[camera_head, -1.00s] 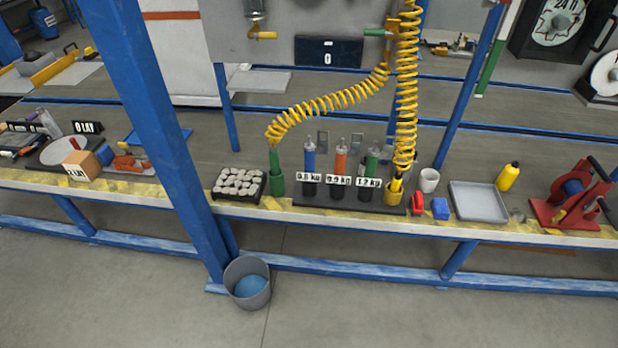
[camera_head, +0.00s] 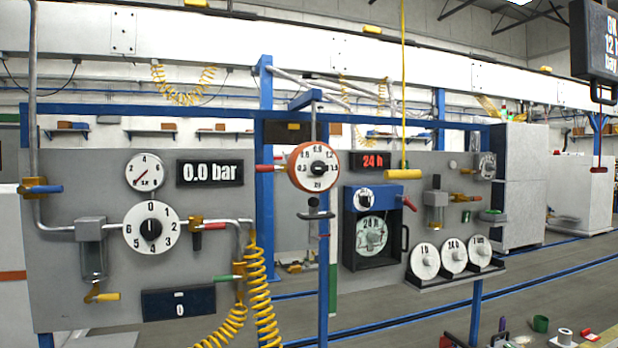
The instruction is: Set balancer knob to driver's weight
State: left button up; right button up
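The balancer dial (camera_head: 306,176) has an orange rim and a white face marked in kg, with numbers from about 0.3 to 1.5. It hangs on a blue post in the middle of the view. Its black knob (camera_head: 319,168) is at the centre; where it points is too small to tell. A red-tipped lever (camera_head: 270,168) sticks out to its left. The drivers with their weight labels are outside the current view. Neither of my grippers is in view.
A grey left panel carries a pressure dial (camera_head: 151,228), a "0.0 bar" display (camera_head: 210,173) and yellow coiled hoses (camera_head: 259,290). The right panel holds a blue timer box (camera_head: 352,240) and several white discs (camera_head: 425,262). A yellow handle (camera_head: 404,174) hangs on a cord.

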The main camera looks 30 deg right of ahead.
aim_at(318, 167)
jog(key=z, duration=0.35)
jog(key=k, duration=0.45)
jog(key=z, duration=1.2)
jog(key=i, duration=0.35)
jog(key=u, duration=0.65)
jog(key=i, duration=0.85)
jog(key=u, duration=0.9)
